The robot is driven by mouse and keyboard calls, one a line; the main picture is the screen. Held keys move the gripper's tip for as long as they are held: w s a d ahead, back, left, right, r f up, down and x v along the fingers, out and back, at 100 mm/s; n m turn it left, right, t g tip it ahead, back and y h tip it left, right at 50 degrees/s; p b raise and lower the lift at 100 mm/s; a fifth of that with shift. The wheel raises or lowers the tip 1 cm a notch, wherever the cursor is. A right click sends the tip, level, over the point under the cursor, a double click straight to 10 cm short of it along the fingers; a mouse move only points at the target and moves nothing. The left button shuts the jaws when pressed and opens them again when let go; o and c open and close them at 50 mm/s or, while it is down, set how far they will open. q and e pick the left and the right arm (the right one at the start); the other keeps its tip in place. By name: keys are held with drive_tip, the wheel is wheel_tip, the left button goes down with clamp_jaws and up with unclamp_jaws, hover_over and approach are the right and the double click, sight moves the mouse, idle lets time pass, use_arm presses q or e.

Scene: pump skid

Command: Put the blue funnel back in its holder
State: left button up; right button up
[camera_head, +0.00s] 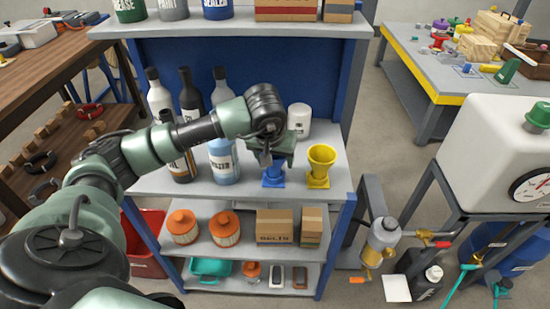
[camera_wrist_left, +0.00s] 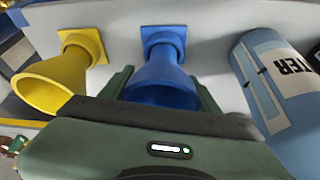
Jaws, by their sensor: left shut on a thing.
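The blue funnel (camera_wrist_left: 160,88) is between the two fingers of my left gripper (camera_wrist_left: 163,88) in the left wrist view. The gripper is shut on it. Its narrow end points to a blue square-based holder (camera_wrist_left: 163,36) on the shelf, and the two line up. I cannot tell whether the funnel is fully seated. In the head view, my left gripper (camera_head: 272,158) is above the blue holder (camera_head: 273,182) and hides most of the funnel. My right gripper is not in view.
A yellow funnel (camera_head: 321,158) stands upright in its yellow holder, right of the blue one; it also shows in the wrist view (camera_wrist_left: 50,85). A blue-and-white bottle (camera_head: 223,160) stands close on the left. A white container (camera_head: 299,120) stands behind.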

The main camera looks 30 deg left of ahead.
use_arm(q)
drive_tip(key=shift+f, duration=0.35)
drive_tip(key=o, duration=1.8)
drive_tip(key=shift+r, duration=0.1)
